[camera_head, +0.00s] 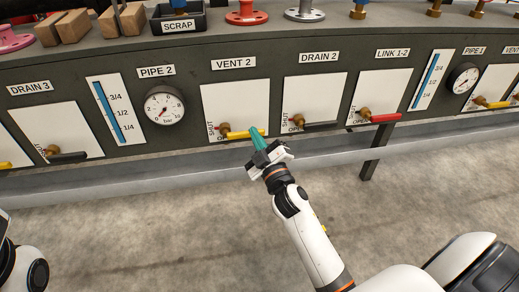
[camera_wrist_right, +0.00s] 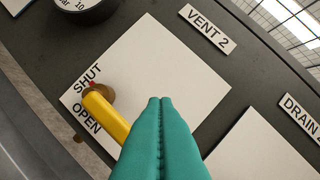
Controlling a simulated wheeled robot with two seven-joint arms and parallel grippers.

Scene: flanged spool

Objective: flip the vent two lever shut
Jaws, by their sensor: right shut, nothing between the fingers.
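The vent two lever (camera_head: 240,134) is a yellow handle on a brass pivot at the bottom of the white panel under the VENT 2 label (camera_head: 234,63). It points right, roughly level, along the OPEN marking; SHUT is written upward left of the pivot. My right gripper (camera_head: 254,131) has its teal fingers shut and empty at the lever's free end. In the right wrist view the closed fingers (camera_wrist_right: 160,101) cover the outer part of the yellow lever (camera_wrist_right: 106,116). I cannot tell whether they touch it. My left gripper is not in view.
To the right stand the DRAIN 2 panel with a black lever (camera_head: 321,126) and the LINK 1-2 panel with a red lever (camera_head: 385,117). A pressure gauge (camera_head: 165,107) is on the left. A grey ledge (camera_head: 130,172) runs below the panels; the floor in front is clear.

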